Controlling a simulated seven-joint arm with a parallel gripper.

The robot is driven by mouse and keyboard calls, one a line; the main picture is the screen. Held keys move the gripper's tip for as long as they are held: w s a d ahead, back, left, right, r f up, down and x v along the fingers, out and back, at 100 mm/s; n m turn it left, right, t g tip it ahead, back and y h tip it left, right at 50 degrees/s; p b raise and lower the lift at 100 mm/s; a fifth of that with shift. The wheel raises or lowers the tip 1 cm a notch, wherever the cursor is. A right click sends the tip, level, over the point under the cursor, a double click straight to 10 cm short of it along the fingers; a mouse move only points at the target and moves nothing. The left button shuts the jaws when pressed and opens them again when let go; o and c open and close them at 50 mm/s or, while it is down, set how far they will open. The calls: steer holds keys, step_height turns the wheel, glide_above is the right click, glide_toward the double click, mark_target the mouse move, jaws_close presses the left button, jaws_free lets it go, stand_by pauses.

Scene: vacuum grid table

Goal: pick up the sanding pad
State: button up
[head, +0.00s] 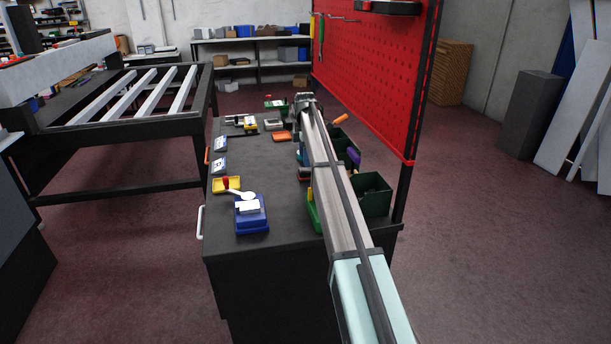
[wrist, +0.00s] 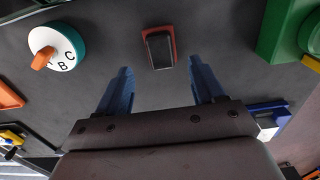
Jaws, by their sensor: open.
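In the wrist view, a small block that I take to be the sanding pad (wrist: 159,47), with a dark grey top and a red-orange border, lies on the dark tabletop (wrist: 215,30). My gripper (wrist: 160,68) has two blue fingers, spread wide apart with nothing between them. The pad is just beyond the fingertips, roughly centred between them. I cannot tell the height of the fingers above the table. In the head view my arm covers much of the right side of the table, and I cannot clearly make out the pad there.
A white and teal dial (wrist: 57,47) with an orange pointer is left of the pad. A green bin (wrist: 280,32) is to the right. In the head view, a blue box (head: 251,222) and yellow tray (head: 220,185) stand at the front left; a red pegboard (head: 375,70) rises on the right.

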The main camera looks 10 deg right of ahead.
mark_target(306, 169)
steer(key=shift+f, duration=2.6)
steer(key=shift+c, duration=0.2)
steer(key=c, duration=1.1)
step_height(306, 169, up, 10)
